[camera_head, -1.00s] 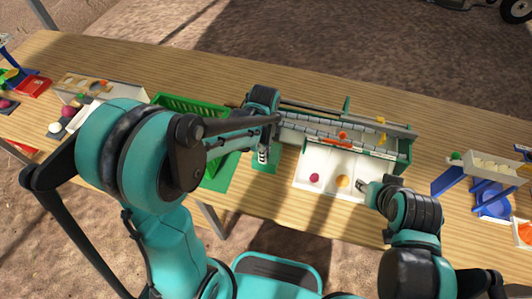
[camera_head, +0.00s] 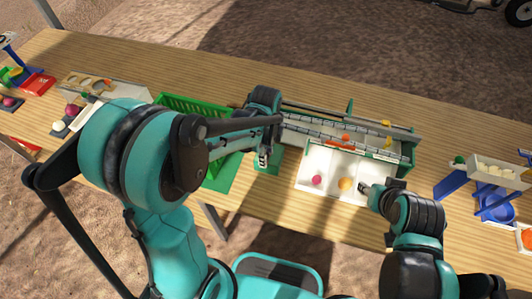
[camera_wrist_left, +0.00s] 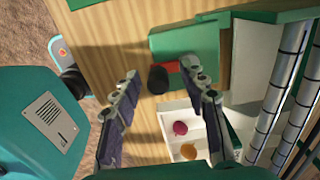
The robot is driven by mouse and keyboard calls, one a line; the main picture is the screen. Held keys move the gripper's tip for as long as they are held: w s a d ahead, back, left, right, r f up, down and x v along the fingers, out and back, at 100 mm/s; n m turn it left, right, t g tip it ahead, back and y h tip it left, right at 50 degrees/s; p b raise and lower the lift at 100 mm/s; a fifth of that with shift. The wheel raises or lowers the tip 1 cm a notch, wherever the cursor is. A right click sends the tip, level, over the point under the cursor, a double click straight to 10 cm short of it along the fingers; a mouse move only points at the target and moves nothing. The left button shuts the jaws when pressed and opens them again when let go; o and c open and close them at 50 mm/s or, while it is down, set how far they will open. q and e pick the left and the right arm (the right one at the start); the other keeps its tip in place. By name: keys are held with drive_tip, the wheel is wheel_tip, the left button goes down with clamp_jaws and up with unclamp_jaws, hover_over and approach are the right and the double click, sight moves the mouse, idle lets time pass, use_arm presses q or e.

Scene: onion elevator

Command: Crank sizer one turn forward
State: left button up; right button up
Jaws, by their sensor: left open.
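The sizer (camera_head: 305,132) is a green-framed bench machine with long grey rollers, which also show in the left wrist view (camera_wrist_left: 291,85). Its crank, a red arm with a black handle (camera_wrist_left: 158,80), shows in the left wrist view beside a green end plate. My left gripper (camera_wrist_left: 158,70) is open, with the handle between its fingers in the picture; I see no contact. In the head view my left arm hides most of the crank end. My right gripper (camera_head: 365,188) is at the right part of the white tray (camera_head: 328,188); its jaws are too small to judge.
A magenta ball (camera_head: 316,180) and an orange ball (camera_head: 345,184) lie in the tray's separate compartments. Orange and yellow pieces lie on the sizer. A green crate (camera_head: 192,103) stands left; a blue stand (camera_head: 490,200) stands right.

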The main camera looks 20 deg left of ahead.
use_arm(q)
drive_tip(key=shift+r+p, duration=2.7)
drive_tip(key=shift+r, duration=0.85)
drive_tip(key=shift+s+a+r+n, duration=0.1)
drive_tip(key=shift+s+r+n, duration=0.1)
drive_tip(key=shift+n, duration=0.1)
drive_tip(key=s+a+r+n+t+b, duration=0.2)
drive_tip(key=s+n, duration=0.3)
drive_tip(key=n, duration=0.4)
drive_tip(key=s+a+r+n+t+b, duration=0.2)
drive_tip(key=s+n+t, duration=0.3)
drive_tip(key=n, duration=0.3)
drive_tip(key=shift+a+r+n+b, duration=0.2)
drive_tip(key=shift+r+n+b, duration=0.2)
drive_tip(key=shift+b, duration=0.2)
